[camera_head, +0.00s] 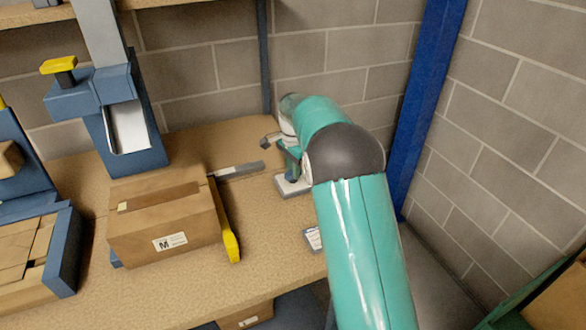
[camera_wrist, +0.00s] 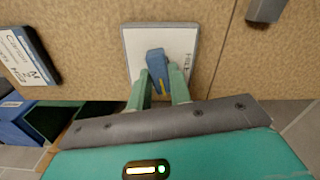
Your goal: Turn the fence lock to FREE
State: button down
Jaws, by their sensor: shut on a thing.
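The fence lock is a blue knob (camera_wrist: 155,61) with a yellow mark, standing on a pale plate (camera_wrist: 145,37) with a grey rim. In the head view the plate (camera_head: 291,187) lies on the bench, and my gripper (camera_head: 288,168) and arm hide most of the knob.
A cardboard box (camera_head: 165,222) marked M sits on the bench, with a grey bar (camera_head: 240,171) and a yellow-handled part (camera_head: 229,240) beside it. A small card (camera_head: 313,238) lies near the front edge. A blue post (camera_head: 425,90) and block wall stand behind.

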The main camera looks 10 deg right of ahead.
jog(key=n, duration=0.4)
jog(key=shift+n, duration=0.3)
jog(key=n, duration=0.3)
jog(key=shift+n, duration=0.3)
jog(key=n, duration=0.4)
jog(key=shift+n, duration=1.6)
jog(key=c, duration=1.3)
grip_release()
